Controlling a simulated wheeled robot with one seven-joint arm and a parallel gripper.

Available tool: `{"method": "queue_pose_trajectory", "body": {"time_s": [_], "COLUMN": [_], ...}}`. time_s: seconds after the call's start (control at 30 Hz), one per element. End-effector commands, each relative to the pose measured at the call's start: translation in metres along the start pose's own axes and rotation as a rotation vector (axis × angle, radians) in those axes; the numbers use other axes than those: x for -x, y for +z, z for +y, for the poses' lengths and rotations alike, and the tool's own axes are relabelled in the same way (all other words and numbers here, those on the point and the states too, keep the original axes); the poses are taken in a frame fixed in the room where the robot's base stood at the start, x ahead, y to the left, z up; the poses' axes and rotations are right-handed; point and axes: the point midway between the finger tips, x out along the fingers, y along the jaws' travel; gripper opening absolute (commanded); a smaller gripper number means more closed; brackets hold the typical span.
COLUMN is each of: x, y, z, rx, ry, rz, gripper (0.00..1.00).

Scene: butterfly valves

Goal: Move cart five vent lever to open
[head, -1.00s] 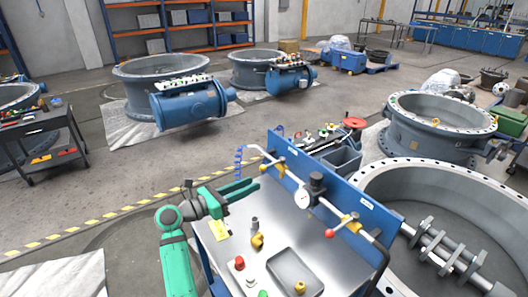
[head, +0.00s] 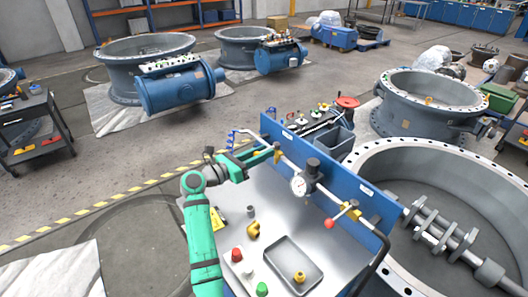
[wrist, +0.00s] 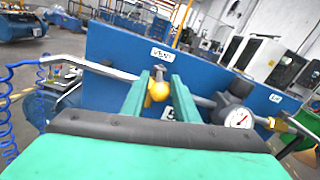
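Cart five's blue back panel (head: 330,185) carries a pale pipe with valves; a small white label sits above the vent valve in the wrist view (wrist: 162,55). The yellow vent lever (head: 277,155) is at the panel's left part; its round yellow end (wrist: 158,90) faces me in the wrist view. My green gripper (head: 268,153) reaches in from the left at the lever. Its two fingers are apart, one on each side of the yellow end, with gaps visible. Whether they touch it I cannot tell. The rest of the lever is partly hidden by the fingers.
A pressure gauge (head: 299,186) and a red-tipped lever (head: 328,231) are right of the vent lever on the same pipe. A grey tray (head: 291,265), push buttons and yellow fittings lie on the cart top. A large flanged ring (head: 440,150) stands right behind the panel.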

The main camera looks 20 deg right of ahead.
Motion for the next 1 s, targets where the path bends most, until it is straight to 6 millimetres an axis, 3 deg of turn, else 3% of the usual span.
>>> {"method": "queue_pose_trajectory", "body": {"time_s": [0.2, 0.43, 0.47, 0.57, 1.0], "x": [-0.0111, -0.0104, -0.0096, -0.0075, -0.0129], "y": [0.0005, 0.0006, 0.0007, 0.0011, 0.0], "z": [0.0005, 0.0012, 0.0017, 0.003, -0.0052], "rx": [0.0, 0.0, 0.0, 0.0, 0.001], "ry": [0.001, 0.003, 0.004, 0.007, -0.059], "rz": [-0.001, -0.002, -0.002, -0.003, 0.011], "gripper": [0.27, 0.27, 0.25, 0.01, 0.0]}}
